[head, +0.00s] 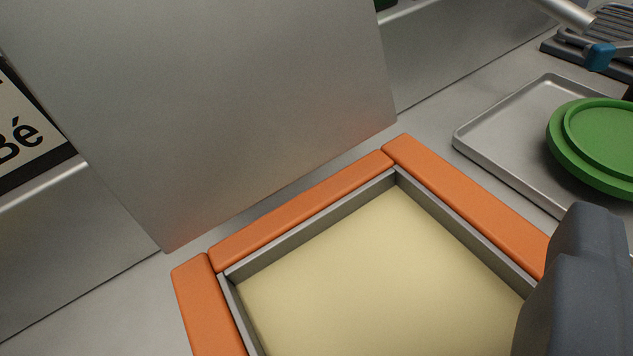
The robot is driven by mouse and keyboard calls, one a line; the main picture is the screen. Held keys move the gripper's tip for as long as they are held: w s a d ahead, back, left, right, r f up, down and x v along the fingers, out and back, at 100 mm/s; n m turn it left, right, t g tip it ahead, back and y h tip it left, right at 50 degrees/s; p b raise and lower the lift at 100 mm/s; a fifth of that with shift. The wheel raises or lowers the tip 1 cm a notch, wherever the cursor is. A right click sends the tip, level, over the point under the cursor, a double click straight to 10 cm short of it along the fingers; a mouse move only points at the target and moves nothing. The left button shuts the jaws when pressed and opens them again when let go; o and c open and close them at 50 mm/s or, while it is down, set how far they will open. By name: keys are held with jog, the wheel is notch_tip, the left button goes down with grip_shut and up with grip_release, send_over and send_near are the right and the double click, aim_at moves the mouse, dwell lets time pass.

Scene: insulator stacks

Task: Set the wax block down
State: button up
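A pale yellow, smooth, wax-like mass (385,275) fills a square metal-walled tray (445,215) at the lower middle of the head view. I cannot tell whether this is the wax block or a filling of the tray. No separate block shows. A dark grey, rounded part of my gripper (580,290) is at the lower right, in front of the tray's right corner. Its fingertips and anything between them are not clearly seen.
Orange bars (300,210) edge the tray. A tall grey panel (210,100) stands behind it. A blue-ended tool (600,56) and dark rack are at the far right. A lettered sign (25,125) is at left.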

jog(key=w+a, duration=0.1)
jog(key=w, duration=0.1)
jog(key=w+a, duration=0.1)
jog(key=w, duration=0.1)
jog(key=w+a, duration=0.2)
jog(key=shift+w+f, duration=0.25)
jog(key=shift+f, duration=0.15)
jog(key=shift+f+b, duration=0.7)
jog(key=shift+f, duration=1)
jog(key=shift+s+f, duration=0.1)
jog(key=shift+f, duration=0.3)
jog(key=shift+f, duration=0.2)
jog(key=o, duration=1)
jog(key=shift+c, duration=0.2)
